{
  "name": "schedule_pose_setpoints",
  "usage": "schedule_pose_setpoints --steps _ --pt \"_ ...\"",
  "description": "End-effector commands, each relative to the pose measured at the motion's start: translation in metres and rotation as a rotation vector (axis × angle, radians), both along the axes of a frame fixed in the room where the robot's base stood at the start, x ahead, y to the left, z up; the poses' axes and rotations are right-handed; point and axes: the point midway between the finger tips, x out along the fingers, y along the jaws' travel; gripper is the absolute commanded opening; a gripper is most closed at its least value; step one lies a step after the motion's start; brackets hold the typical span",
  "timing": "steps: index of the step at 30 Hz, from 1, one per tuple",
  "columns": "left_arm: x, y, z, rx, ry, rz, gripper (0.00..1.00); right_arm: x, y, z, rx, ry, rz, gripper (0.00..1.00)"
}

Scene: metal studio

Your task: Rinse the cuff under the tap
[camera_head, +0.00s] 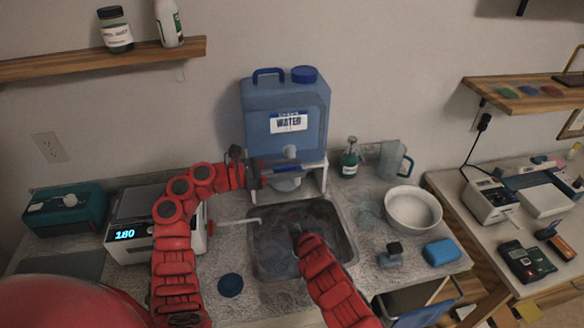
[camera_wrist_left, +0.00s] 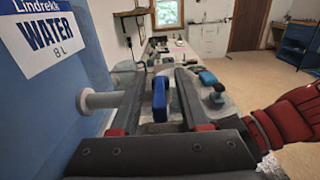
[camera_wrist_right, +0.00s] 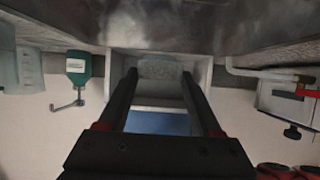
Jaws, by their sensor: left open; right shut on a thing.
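The blue water container (camera_head: 262,112) stands on a white stand behind the sink, its white tap at the front. In the left wrist view the tap's pale spout (camera_wrist_left: 100,100) and a blue handle (camera_wrist_left: 160,98) show. My left gripper (camera_head: 290,170) is open at the tap, its fingers either side of the blue handle. My right gripper (camera_wrist_right: 159,75) is low over the sink (camera_head: 262,268), below and in front of the tap. It is shut on a pale grey speckled piece (camera_wrist_right: 160,69), seemingly the cuff. In the head view my right arm hides it.
A white bowl (camera_head: 412,212), a blue sponge (camera_head: 441,252) and a green dispenser bottle (camera_head: 349,160) are right of the sink. A device (camera_head: 125,236) reading 180 and a dark blue disc (camera_head: 230,285) are left of it.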

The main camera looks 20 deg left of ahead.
Motion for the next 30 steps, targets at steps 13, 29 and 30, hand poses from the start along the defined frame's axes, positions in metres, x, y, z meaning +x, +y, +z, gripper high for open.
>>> schedule_pose_setpoints --steps 13,29,30 --pt "-0.0001 0.0003 0.0003 0.000 -0.001 0.000 0.00 0.0000 0.0000 0.0001 0.000 0.000 0.000 0.13" --pt "-0.0033 -0.0030 -0.0019 0.007 0.001 0.218 0.00 0.0001 0.0000 0.0002 0.000 0.000 0.000 0.13" --pt "-0.0028 -0.0024 -0.0013 0.004 0.001 0.250 0.00 0.0000 0.0000 0.0002 0.000 0.000 0.000 0.13"
